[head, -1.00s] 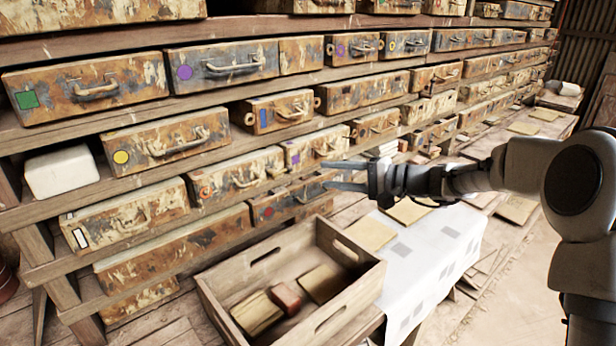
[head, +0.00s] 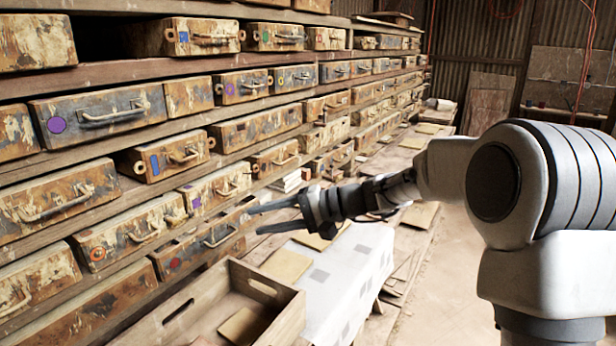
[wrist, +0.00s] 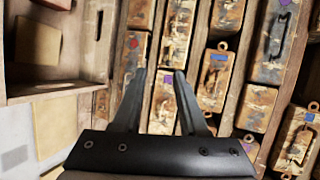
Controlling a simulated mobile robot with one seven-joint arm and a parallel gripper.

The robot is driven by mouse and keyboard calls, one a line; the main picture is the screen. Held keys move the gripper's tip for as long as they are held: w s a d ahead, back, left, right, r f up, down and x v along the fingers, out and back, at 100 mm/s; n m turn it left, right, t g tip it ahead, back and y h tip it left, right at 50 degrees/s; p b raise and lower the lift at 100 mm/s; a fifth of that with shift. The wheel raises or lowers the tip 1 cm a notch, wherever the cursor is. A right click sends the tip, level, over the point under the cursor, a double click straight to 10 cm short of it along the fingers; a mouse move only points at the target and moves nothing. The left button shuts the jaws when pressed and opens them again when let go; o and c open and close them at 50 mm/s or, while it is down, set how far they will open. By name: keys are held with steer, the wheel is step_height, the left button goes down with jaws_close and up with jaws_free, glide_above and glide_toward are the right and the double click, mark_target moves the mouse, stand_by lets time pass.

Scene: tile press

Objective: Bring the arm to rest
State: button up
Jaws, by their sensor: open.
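My gripper (head: 272,219) is at the end of my outstretched arm, in the middle of the head view. Its two dark fingers are apart and point left toward the shelves. Nothing is between them. In the wrist view my gripper (wrist: 158,72) also shows open and empty, with worn drawer boxes beyond its fingertips. A drawer with a red mark (head: 198,251) lies behind and left of the fingers in the head view. I cannot tell the exact distance between them.
A wooden crate (head: 276,328) stands low in front of the shelves, with a flat tile (head: 243,326) inside. A white cloth (head: 345,270) with grey squares lies right of it. Shelves of worn drawers (head: 105,112) fill the left. The floor (head: 440,270) on the right is clear.

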steer(key=s+d+f+n+t+h, duration=0.1)
steer(key=s+d+t+h, duration=0.3)
steer(key=s+d+h, duration=1)
steer(key=s+d, duration=1.3)
steer(key=shift+d+f+t, duration=0.2)
steer(key=shift+f+t, duration=0.2)
